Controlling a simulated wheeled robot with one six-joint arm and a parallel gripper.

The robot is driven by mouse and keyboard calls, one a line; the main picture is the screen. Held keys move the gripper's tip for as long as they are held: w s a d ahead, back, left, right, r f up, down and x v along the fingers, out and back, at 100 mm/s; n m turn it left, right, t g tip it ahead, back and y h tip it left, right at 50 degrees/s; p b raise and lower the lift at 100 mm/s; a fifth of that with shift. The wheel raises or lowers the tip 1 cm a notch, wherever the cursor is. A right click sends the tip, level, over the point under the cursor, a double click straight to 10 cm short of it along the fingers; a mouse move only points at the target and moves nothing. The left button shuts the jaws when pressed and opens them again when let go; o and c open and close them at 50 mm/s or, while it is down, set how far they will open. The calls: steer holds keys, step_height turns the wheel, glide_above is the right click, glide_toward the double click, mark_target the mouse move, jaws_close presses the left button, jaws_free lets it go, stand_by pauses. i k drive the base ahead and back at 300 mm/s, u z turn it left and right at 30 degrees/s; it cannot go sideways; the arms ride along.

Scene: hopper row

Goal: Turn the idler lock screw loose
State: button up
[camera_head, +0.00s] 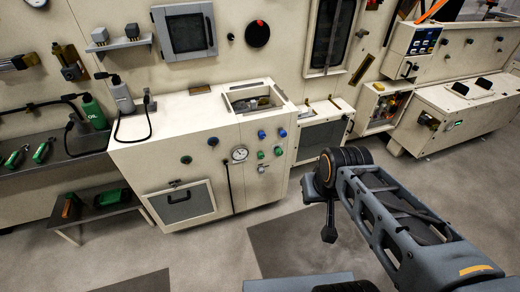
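I cannot pick out the idler lock screw for certain in this view. An open box on the wall (379,87) at the right holds small parts with an orange-red glow, too small to make out. My grey arm reaches in from the lower right. A short dark part (329,232) hangs down from its far joint and may be my gripper. It is over the bare floor, apart from the machines. Its fingers cannot be made out, and nothing is seen held.
A cream cabinet (165,134) with a gauge (240,154), several knobs and an open top bin (255,90) stands left of centre. A low cream unit (480,108) stands at right. The floor between is clear.

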mark_target(262, 134)
steer(key=u, duration=0.8)
steer(key=i, duration=0.95)
